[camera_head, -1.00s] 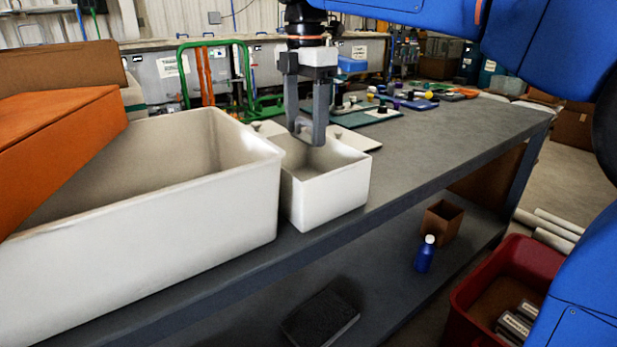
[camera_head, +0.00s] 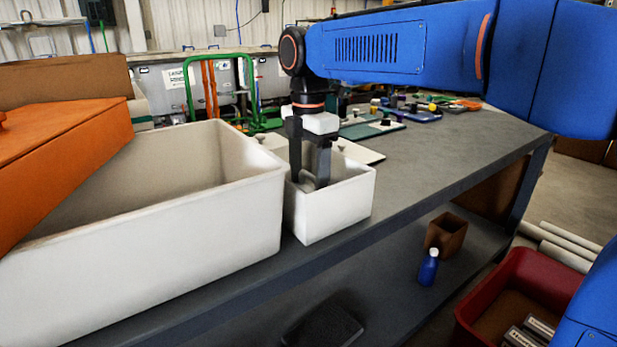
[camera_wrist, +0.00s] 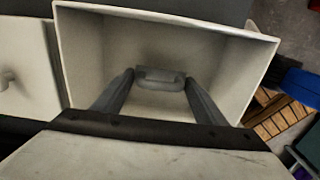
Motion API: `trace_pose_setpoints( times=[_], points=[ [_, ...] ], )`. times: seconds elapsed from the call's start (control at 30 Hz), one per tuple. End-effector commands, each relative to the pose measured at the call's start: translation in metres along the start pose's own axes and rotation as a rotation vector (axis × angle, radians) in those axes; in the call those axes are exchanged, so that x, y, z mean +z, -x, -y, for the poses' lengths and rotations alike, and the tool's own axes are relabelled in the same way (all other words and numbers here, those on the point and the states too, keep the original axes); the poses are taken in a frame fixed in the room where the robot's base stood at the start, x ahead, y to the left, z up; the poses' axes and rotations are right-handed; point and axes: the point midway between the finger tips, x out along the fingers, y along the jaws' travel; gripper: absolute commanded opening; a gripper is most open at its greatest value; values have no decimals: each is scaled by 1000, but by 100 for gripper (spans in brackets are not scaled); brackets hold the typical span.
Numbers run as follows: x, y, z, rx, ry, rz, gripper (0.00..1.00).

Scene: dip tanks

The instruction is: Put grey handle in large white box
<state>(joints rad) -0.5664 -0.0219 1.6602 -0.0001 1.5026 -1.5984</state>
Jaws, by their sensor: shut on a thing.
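The grey handle (camera_wrist: 159,78) lies between my two fingertips in the wrist view, touched on both sides. My gripper (camera_head: 310,182) is shut on it and points down inside the small white box (camera_head: 338,212). The gripper also shows in the wrist view (camera_wrist: 160,84), with the box's pale inner walls around it. I cannot tell whether the handle touches the box floor. The large white box (camera_head: 160,240) stands directly left of the small box on the grey bench. Its visible inside looks empty; part of its floor is hidden by the front wall.
A flat pale lid (camera_head: 362,153) lies behind the small box. Coloured items stand farther back. The bench (camera_head: 440,150) is clear to the right. A blue bottle (camera_head: 428,268) is on the lower shelf.

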Motion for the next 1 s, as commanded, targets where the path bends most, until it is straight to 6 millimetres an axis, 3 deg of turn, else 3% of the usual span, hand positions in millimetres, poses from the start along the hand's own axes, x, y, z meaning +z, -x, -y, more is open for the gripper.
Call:
trace_pose_setpoints(
  times=[0.63, 0.67, 0.73, 1.0],
  points=[
    [0, -12, 0, 0, 0, 0, 36],
    [0, -12, 0, 0, 0, 0, 68],
    [0, -12, 0, 0, 0, 0, 84],
    [0, -12, 0, 0, 0, 0, 84]
  ],
)
